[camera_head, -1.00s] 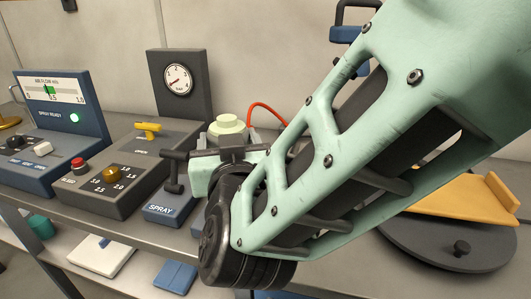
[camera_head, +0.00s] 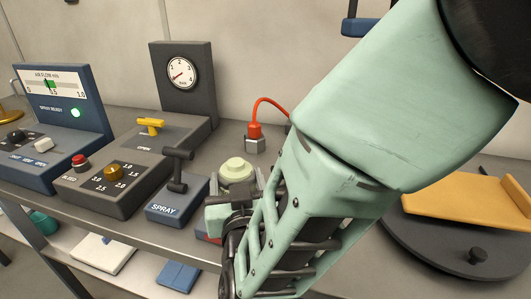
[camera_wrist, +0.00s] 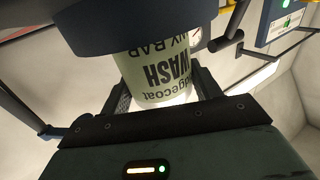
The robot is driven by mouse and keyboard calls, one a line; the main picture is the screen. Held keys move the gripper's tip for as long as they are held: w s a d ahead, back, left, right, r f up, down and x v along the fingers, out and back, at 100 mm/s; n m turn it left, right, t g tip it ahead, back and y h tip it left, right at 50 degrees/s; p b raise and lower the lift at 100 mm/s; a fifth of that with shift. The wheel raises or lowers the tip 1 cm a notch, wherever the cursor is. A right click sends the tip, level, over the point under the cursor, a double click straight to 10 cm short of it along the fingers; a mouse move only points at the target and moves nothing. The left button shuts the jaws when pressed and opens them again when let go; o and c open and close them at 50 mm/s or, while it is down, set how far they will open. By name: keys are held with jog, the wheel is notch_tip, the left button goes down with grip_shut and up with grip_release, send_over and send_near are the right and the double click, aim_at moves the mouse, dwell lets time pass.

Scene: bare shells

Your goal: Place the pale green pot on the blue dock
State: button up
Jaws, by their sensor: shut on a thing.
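The pale green pot (camera_head: 236,171) shows its stepped round lid over the bench in the head view, just beyond my gripper (camera_head: 230,200). In the wrist view the pot (camera_wrist: 155,75) carries dark lettering, upside down in the picture, and sits between my two fingers. My gripper (camera_wrist: 163,92) is shut on it. A dark blue rounded body (camera_wrist: 135,28) covers one end of the pot in the wrist view. I cannot tell whether it is the blue dock or touches the pot. My arm hides the bench below and right of the pot.
A dark SPRAY lever box (camera_head: 170,207) stands close left of the pot. A red plug with a cable (camera_head: 254,131) stands behind it. A gauge panel (camera_head: 182,105) and control boxes fill the left bench. A yellow tray (camera_head: 465,202) on a dark turntable (camera_head: 440,243) lies right.

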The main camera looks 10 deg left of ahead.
jog(key=o, duration=1.2)
